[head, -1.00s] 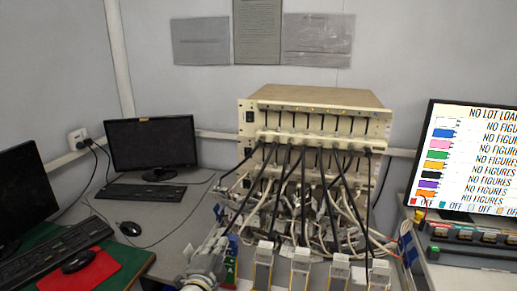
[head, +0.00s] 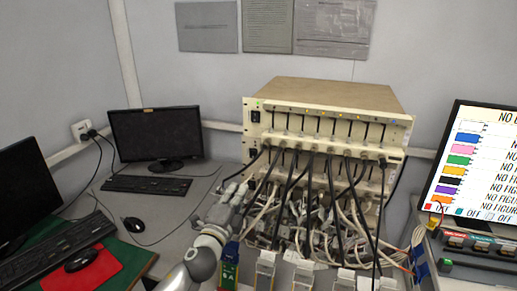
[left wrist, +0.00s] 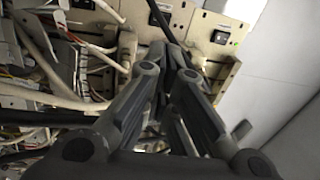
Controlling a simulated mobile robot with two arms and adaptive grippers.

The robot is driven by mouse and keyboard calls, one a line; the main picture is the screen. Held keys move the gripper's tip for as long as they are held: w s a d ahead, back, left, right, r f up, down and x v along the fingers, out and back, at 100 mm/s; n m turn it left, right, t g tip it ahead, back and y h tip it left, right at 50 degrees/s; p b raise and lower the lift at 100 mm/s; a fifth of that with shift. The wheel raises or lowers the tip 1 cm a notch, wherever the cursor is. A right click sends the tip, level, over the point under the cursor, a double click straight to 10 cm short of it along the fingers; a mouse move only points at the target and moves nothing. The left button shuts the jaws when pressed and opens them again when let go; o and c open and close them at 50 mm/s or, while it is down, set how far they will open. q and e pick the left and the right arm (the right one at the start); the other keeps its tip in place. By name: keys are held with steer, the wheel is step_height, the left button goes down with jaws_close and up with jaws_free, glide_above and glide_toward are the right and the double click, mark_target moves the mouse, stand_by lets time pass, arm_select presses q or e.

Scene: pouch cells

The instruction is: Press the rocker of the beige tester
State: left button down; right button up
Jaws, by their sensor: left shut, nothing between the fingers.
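The beige tester (head: 330,92) stands on the back bench, with cables hanging from its front. A dark rocker (head: 255,116) shows at the upper left of its front, and another (head: 253,153) below it. In the left wrist view a black rocker (left wrist: 221,37) sits on a beige panel (left wrist: 205,62). My left gripper (head: 241,186) is in front of the tester's lower left, below both rockers. Its fingers are closed together and empty in the left wrist view (left wrist: 177,58), pointing at the panel left of that rocker, with no clear contact. My right gripper is not in view.
Dense black and white cables (head: 300,205) hang close to the right of my left gripper. Several pouch-cell holders (head: 265,268) stand in front. A monitor (head: 155,135) and keyboard (head: 147,185) are at left; a status screen (head: 478,170) is at right.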

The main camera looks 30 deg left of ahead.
arm_select(q)
steer(key=w, duration=0.2)
steer(key=p, duration=0.3)
glide_toward(258, 151)
steer(key=x, duration=0.4)
steer(key=shift+w+a+r, duration=0.1)
steer(key=shift+w, duration=0.05)
steer(key=shift+x, duration=0.9)
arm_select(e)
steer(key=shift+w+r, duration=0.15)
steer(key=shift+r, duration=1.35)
arm_select(q)
steer(key=shift+w+r+p, duration=0.15)
steer(key=shift+r+p, duration=0.15)
steer(key=shift+p, duration=0.9)
steer(key=shift+f+b, duration=0.25)
steer(key=shift+b, duration=0.05)
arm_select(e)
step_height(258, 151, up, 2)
